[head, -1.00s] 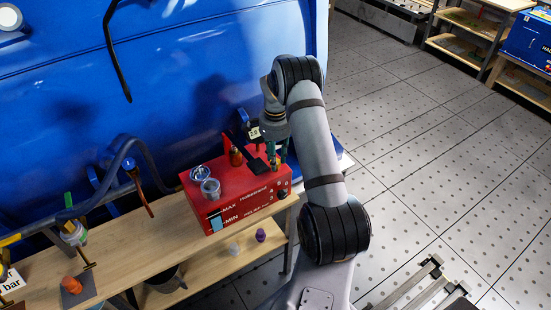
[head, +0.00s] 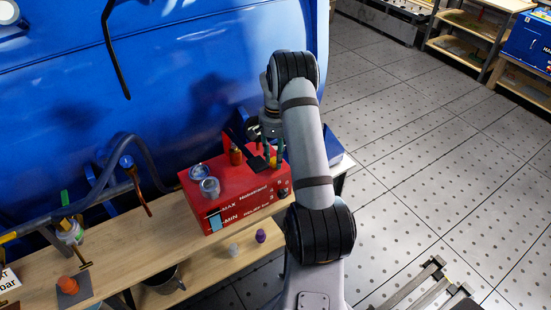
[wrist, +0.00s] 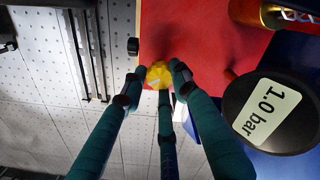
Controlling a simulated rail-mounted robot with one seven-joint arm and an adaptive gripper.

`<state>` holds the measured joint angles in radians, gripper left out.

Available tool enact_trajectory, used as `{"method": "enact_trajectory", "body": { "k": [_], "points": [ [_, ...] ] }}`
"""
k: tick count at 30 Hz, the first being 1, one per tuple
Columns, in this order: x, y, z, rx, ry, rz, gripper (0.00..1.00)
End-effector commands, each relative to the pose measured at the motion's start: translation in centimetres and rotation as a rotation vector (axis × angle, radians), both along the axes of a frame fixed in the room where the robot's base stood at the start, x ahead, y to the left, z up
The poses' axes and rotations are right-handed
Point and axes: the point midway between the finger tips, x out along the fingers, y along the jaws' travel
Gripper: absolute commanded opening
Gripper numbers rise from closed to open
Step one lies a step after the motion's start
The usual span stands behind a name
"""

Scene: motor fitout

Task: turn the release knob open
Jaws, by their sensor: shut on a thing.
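The release knob looks to be the small yellow knob (wrist: 158,74) on the red box (wrist: 205,35). In the wrist view my gripper (wrist: 155,85) has its teal fingers around the yellow knob, shut on it. The fingertips cover its sides, and its turn angle cannot be read. In the head view the red box (head: 228,222) stands on the wooden bench, and my gripper (head: 273,155) reaches down to its top at the right end. My arm partly hides that spot, and the knob is too small there to tell apart.
A dark disc labelled "1.0 bar" (wrist: 270,112) is close beside the fingers. An amber part (head: 236,155) and metal fittings (head: 209,187) stand on the box. A blue tank (head: 200,60) rises behind. The wooden bench (head: 120,245) extends left; open floor (head: 430,150) lies right.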

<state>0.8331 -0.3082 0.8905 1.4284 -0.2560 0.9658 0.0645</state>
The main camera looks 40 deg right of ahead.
Motion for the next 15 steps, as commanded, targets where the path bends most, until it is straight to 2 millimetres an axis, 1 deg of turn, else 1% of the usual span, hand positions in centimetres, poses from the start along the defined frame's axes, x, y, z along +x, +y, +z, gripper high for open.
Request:
{"method": "enact_trajectory", "body": {
  "k": [1,15],
  "points": [
    [0.45,-0.57,0.33,-0.014,-0.015,0.044,0.03],
    [0.58,-0.4,0.45,-0.016,-0.014,0.491,0.03]
  ]
}}
